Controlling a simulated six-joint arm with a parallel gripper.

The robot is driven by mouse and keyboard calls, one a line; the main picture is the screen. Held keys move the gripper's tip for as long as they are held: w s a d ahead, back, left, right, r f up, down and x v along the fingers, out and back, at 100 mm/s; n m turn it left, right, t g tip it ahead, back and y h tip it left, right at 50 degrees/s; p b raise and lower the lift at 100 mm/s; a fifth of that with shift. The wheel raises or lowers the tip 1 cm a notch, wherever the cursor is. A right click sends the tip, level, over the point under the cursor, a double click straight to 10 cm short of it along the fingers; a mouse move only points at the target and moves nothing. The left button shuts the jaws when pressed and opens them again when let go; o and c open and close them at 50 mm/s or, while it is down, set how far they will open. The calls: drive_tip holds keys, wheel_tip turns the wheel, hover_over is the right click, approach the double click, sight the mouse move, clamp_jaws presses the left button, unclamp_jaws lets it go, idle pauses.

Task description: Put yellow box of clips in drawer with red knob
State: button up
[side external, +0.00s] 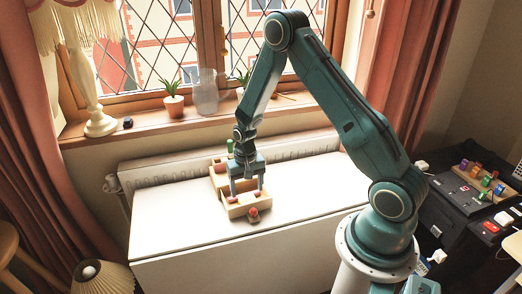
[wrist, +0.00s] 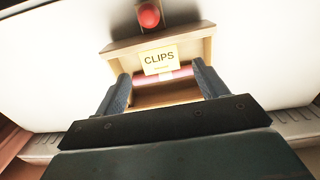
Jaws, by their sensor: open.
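A small yellow box marked CLIPS (wrist: 160,60) shows in the wrist view, inside the open wooden drawer (wrist: 208,48), close to its front wall. The red knob (wrist: 148,15) sits on the outside of that front wall; in the side view the knob (side external: 253,211) faces the near side of the table. My gripper (side external: 248,190) is open and points down at the drawer. In the wrist view its two fingers (wrist: 164,88) stand apart, just short of the yellow box, which is not gripped. I cannot make out the yellow box in the side view.
A pink-red bar (wrist: 172,76) lies beside the yellow box, between the fingertips. The wooden drawer unit (side external: 218,176) stands behind the drawer, with a green item (side external: 230,147) at its back. The white tabletop (side external: 170,215) is clear around it. A radiator and windowsill lie behind.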

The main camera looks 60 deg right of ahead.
wheel_tip(320, 180, up, 8)
idle(0.5)
idle(0.5)
wheel_tip(320, 180, up, 10)
drive_tip(key=n+t, duration=0.1)
drive_tip(key=n, duration=0.1)
hover_over(247, 199)
drive_tip(key=s+a, duration=0.2)
drive_tip(key=a, duration=0.1)
drive_tip(key=s+a+r+n+t, duration=0.2)
drive_tip(key=s+a+r, duration=0.25)
drive_tip(key=r, duration=0.35)
drive_tip(key=s+a+r+n+t, duration=0.1)
drive_tip(key=s+a+r+n, duration=0.1)
drive_tip(key=s, duration=0.5)
drive_tip(key=s+a+r+n+t, duration=0.1)
drive_tip(key=s+a+r+n, duration=0.1)
drive_tip(key=s+r, duration=0.3)
drive_tip(key=shift+s+a+r+t, duration=0.3)
drive_tip(key=shift+s+a, duration=0.2)
drive_tip(key=shift+s, duration=1.3)
